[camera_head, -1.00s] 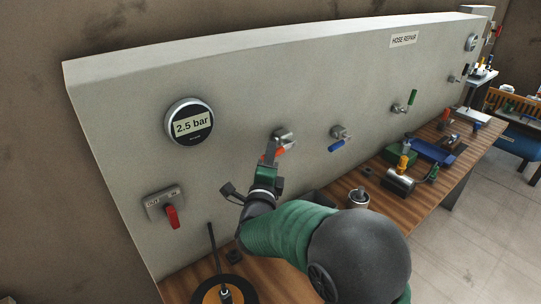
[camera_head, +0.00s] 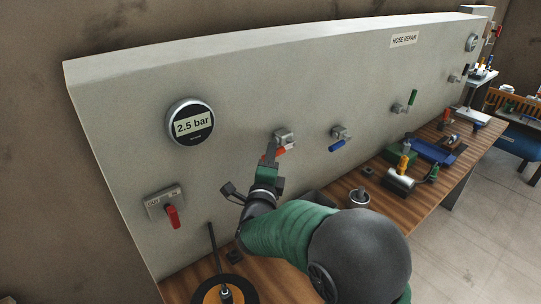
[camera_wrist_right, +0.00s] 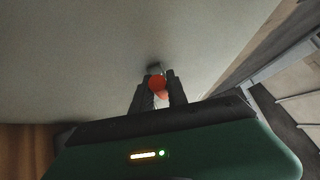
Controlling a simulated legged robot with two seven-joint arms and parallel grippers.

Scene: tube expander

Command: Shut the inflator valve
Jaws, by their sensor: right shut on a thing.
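The valve on the grey panel has a metal body (camera_head: 284,136) and a red-orange handle (camera_head: 280,151). My right gripper (camera_head: 270,152) is at this handle, reaching up from below. In the right wrist view the two dark fingers (camera_wrist_right: 158,92) are closed around the red-orange handle (camera_wrist_right: 157,84), with the panel behind it. The fingers partly hide the handle in the head view. A round gauge (camera_head: 191,123) on the panel reads 2.5 bar. My left gripper is not in view.
A red-handled switch (camera_head: 172,217) is on the panel at the lower left. A blue-handled valve (camera_head: 338,141) and a green-handled valve (camera_head: 408,105) are to the right. The wooden bench (camera_head: 330,193) below carries fittings and tools.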

